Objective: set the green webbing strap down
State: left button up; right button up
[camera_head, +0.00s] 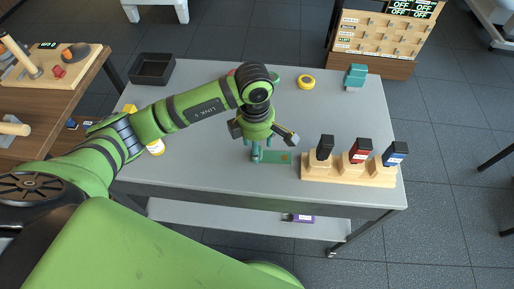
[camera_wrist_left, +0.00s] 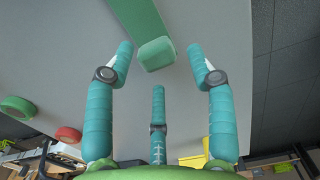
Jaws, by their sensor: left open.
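The green webbing strap (camera_head: 275,158) appears to lie flat on the grey table near its front edge, partly hidden by my left gripper in the head view. In the left wrist view the strap (camera_wrist_left: 142,18) runs up to the top edge, and its blunt near end sits between and just beyond the fingertips. My left gripper (camera_head: 259,157) points down over the strap. In the left wrist view the gripper (camera_wrist_left: 162,62) has its teal fingers spread, with nothing clasped between them. My right gripper is not in view.
A wooden stand (camera_head: 345,174) with black, red and blue-topped pieces is close to the right of the strap. A black tray (camera_head: 152,68), a yellow ring (camera_head: 307,82) and a teal object (camera_head: 355,76) are farther back. The table's middle right is clear.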

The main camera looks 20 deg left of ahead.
pick_arm(q)
notch_tip(320, 180, up, 10)
jog(key=b, duration=0.2)
jog(key=shift+a, duration=0.1)
